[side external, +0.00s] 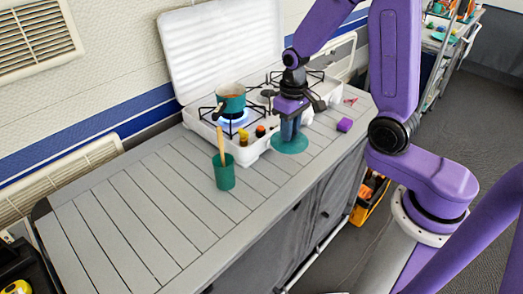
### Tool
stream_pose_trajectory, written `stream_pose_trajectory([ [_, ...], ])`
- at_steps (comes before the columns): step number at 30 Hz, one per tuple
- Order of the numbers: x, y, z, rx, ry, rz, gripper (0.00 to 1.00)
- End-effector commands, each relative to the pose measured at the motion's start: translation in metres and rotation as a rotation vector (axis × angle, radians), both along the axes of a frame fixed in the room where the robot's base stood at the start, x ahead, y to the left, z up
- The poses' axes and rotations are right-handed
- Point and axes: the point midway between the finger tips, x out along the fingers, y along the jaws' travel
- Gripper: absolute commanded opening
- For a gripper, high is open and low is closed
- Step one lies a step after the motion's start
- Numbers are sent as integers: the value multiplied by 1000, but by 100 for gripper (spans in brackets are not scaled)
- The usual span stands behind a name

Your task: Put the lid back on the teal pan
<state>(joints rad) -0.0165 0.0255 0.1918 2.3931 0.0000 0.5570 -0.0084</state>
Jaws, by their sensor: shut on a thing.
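The teal pan (232,104) sits on the left burner of the white camp stove, with a blue flame under it. Its top is uncovered and brownish contents show inside. A flat round teal lid (289,145) is at the slatted counter, in front of the stove and right of the pan. My gripper (290,136) points straight down over the lid and is shut on it at the middle. The lid's knob is hidden between the fingers. I cannot tell whether the lid touches the counter or is slightly raised.
A green cup (224,177) with a wooden utensil (220,143) stands left of the lid. A purple block (345,125) lies to the right. The counter's left half (130,225) is clear.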

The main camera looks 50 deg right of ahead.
Motion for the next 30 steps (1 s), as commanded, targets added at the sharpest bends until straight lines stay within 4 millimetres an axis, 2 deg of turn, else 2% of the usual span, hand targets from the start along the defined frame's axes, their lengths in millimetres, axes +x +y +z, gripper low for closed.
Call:
stream_pose_trajectory([
  [6,2,0,53,0,-11,1,6],
  [17,1,0,121,0,-7,1,6],
  [26,47,48,126,0,1,88,6],
  [30,72,84,128,0,1,140,6],
])
